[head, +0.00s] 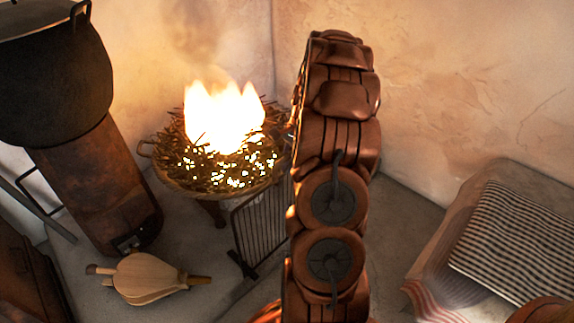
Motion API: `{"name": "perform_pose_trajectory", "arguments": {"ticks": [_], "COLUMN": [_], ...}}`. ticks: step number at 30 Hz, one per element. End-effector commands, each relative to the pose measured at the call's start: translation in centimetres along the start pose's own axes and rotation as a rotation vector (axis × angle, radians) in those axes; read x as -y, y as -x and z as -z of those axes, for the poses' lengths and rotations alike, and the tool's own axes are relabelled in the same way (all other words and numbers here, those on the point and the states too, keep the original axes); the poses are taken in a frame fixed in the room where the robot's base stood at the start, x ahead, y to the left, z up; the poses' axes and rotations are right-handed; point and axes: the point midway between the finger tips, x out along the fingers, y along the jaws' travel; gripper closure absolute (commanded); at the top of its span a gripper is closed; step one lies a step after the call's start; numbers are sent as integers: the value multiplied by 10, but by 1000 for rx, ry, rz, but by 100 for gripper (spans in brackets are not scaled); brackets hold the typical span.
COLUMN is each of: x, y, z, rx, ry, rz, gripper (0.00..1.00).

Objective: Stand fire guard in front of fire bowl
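The fire bowl (172,182) stands near the wall corner, filled with twigs and glowing embers, with tall bright flames above. The fire guard (258,226) is a dark barred panel with a foot at its lower left. It appears upright, at the front right of the bowl and overlapping the bowl's lower right edge in the picture. Its right part is hidden behind my copper-coloured arm. I cannot tell whether its foot touches the floor. My gripper is not in view; only arm links show, so I cannot see whether it holds the guard.
Wooden bellows (148,279) lie on the floor at front left. A rusty stove (95,185) with a large black pot (55,75) stands at left. At right, a striped cloth (520,240) lies on a low block. Some floor right of my arm is clear.

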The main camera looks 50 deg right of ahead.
Motion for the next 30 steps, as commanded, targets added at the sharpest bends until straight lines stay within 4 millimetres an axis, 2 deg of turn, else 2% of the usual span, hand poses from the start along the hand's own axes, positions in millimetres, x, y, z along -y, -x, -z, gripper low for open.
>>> {"name": "perform_pose_trajectory", "arguments": {"ticks": [1, 8, 19, 23, 30], "x": [0, 0, 0, 1, 1], "y": [0, 0, 4, 19, 66], "z": [0, 0, 0, 0, 0], "rx": [-1, -1, -1, -3, -2], "ry": [0, 0, 0, 1, 1], "rz": [0, 0, 0, 3, 3], "gripper": [83, 59, 59, 59, 59]}}
